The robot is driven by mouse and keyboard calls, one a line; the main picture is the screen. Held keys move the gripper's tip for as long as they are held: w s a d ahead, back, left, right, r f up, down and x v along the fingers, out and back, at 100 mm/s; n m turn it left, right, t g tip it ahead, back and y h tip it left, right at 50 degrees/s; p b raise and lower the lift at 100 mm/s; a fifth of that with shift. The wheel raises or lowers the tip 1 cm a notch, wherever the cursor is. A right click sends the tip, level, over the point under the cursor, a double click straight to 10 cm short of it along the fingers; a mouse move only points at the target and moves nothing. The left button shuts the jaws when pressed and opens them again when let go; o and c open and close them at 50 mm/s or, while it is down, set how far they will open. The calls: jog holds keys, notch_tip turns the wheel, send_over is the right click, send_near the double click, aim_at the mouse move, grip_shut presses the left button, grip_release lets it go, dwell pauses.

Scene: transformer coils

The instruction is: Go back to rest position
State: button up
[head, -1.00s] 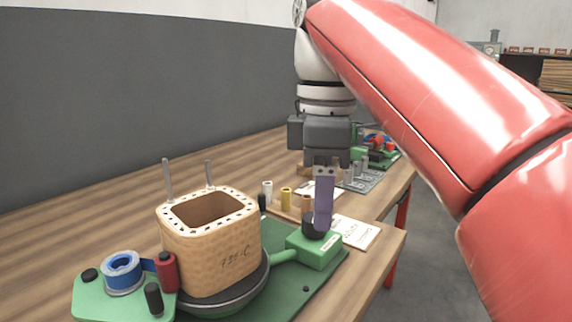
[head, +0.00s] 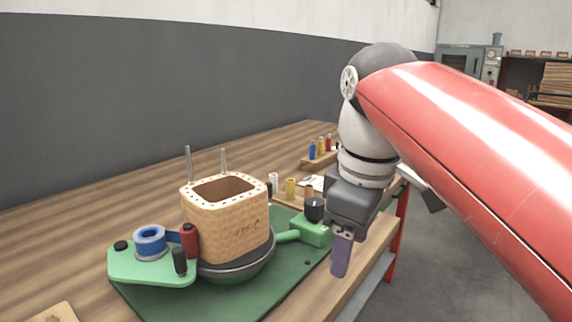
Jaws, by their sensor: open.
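My gripper (head: 341,252) hangs from my red and white arm at the right of the green fixture, near the table's front edge. One purple finger shows, pointing down; the other is hidden behind it or out of sight. Nothing shows held in it. The tan coil (head: 228,232), a square hollow block with handwriting on its side, stands upright on a dark round turntable (head: 240,268). Two metal pins rise behind it. The green fixture (head: 150,268) carries a blue tape roll (head: 150,241) and a red cylinder (head: 190,240).
A grey oven (head: 470,62) and shelves are at the far right. Open floor lies right of the table.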

jog(key=s+d+f+m+t, duration=0.2)
jog(key=f+m, duration=0.3)
jog(key=f, duration=0.5)
jog(key=s+d+f+m+t, duration=0.2)
jog(key=s+d+f+m, duration=0.2)
jog(key=f, duration=0.5)
jog(key=m, duration=0.2)
jog(key=shift+s+d+f+m, duration=0.3)
jog(key=shift+d+f, duration=0.05)
